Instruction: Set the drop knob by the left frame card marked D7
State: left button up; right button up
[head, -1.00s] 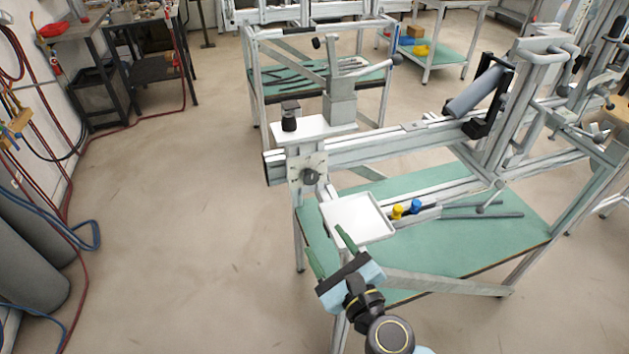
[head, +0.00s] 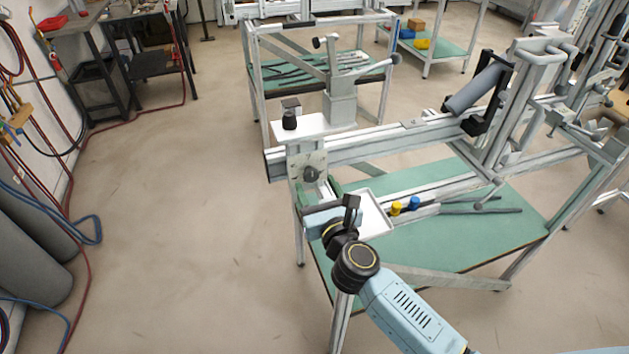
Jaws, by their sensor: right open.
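A dark round knob (head: 311,174) sits on a pale plate (head: 296,164) at the left end of the jig's long rail. I cannot tell whether the fingers touch anything. A second dark knob-like piece (head: 289,121) stands on the white shelf (head: 314,127) above, with a small dark-and-light block (head: 291,104) behind it. No card marking D7 is legible. My left gripper is out of view.
The floor (head: 180,230) to the left is clear.

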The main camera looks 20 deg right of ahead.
jog(key=shift+w, duration=1.1)
jog(key=c, duration=1)
